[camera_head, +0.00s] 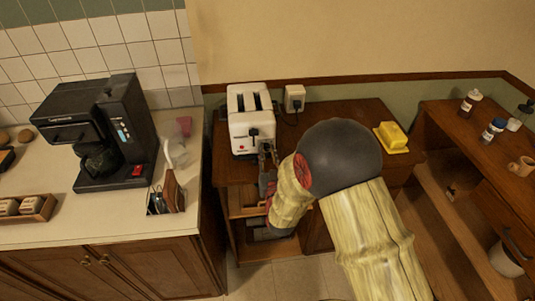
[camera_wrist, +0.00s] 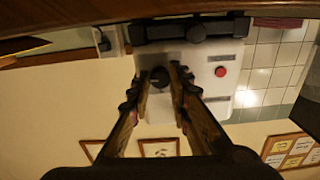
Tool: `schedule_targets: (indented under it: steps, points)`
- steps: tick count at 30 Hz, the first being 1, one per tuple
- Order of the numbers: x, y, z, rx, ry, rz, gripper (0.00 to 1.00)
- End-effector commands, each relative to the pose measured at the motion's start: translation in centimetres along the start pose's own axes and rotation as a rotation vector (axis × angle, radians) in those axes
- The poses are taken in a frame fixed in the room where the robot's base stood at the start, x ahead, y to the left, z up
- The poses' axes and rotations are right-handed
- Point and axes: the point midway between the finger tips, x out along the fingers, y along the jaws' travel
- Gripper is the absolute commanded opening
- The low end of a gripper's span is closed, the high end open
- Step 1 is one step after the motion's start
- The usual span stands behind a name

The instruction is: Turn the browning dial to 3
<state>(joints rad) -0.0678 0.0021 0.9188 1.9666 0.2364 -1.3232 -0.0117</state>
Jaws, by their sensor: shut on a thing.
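The white toaster (camera_head: 243,101) stands on the brown wooden cabinet, with two dark slots on top and a black lever on its front. The wrist view shows the toaster's front (camera_wrist: 205,72) upside down, with a red button and a dark round browning dial (camera_wrist: 157,75). My gripper (camera_wrist: 160,84) is shut on the dial, one finger on each side of it. In the head view my gripper (camera_head: 266,150) is at the toaster's lower front, and my arm hides the dial. The dial's numbers and its setting are too small to read.
A yellow butter dish (camera_head: 391,137) is right of my arm on the wooden top. An outlet (camera_head: 295,98) with a plug is behind the toaster.

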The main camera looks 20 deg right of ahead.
Motion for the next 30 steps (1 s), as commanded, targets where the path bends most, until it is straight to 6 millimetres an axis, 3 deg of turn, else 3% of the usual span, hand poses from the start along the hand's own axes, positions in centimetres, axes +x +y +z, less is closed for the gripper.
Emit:
schedule_targets:
  steps: [30]
  points:
    - [0.04, -0.04, 0.02, -0.941, 0.001, -0.001, 0.00]
